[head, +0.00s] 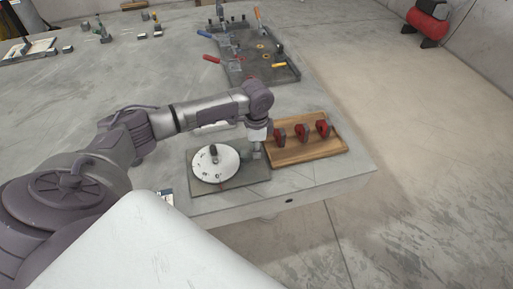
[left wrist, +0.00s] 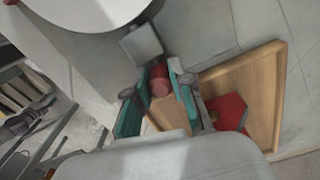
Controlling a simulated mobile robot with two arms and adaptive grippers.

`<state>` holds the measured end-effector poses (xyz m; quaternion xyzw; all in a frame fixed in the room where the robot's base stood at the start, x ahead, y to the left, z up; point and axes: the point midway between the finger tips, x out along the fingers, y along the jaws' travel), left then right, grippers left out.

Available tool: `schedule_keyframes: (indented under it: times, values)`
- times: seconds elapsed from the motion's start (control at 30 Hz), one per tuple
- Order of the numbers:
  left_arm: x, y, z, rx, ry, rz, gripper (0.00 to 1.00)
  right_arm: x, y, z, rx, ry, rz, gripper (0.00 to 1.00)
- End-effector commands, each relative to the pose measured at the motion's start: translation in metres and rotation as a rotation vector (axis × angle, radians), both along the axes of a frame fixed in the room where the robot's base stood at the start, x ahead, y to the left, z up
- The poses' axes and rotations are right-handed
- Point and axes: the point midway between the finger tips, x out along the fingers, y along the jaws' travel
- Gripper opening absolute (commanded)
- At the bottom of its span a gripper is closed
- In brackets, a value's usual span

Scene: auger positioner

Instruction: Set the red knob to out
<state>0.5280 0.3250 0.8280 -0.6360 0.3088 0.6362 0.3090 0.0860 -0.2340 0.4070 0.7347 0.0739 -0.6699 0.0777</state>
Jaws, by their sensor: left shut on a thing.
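The positioner has a white disc (head: 215,163) with a dark handle near its middle, on a dark grey plate (head: 252,182). In the left wrist view the disc (left wrist: 85,8) is cut off at the top. A grey metal block (left wrist: 141,45) sits beside it. My left gripper (left wrist: 161,72) is shut on the red knob (left wrist: 160,82), a short red cylinder between its teal finger pads. In the head view my left gripper (head: 257,146) points down at the plate's right edge and hides the knob. The knob's setting cannot be read. My right gripper is not in view.
A wooden tray (head: 318,151) with three red-and-dark parts (head: 302,132) stands close to the right of my left gripper. A dark tray of tools (head: 235,70) lies farther back.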

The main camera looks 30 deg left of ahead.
Motion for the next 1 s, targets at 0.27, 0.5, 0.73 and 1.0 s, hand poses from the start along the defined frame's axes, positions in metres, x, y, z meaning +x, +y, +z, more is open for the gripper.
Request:
schedule_keyframes:
  times: [0.27,0.5,0.73,1.0]
  values:
    - [0.009,-0.008,0.003,-0.002,0.000,0.001,0.00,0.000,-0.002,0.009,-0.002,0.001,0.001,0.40]
    - [0.017,-0.014,0.001,-0.001,-0.003,0.000,0.00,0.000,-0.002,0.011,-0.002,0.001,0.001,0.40]
    - [0.017,-0.014,0.001,-0.003,-0.005,0.000,0.42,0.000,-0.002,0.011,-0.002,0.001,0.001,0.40]
    - [0.016,-0.013,0.000,-0.002,-0.001,0.000,0.47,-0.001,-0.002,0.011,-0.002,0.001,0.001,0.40]
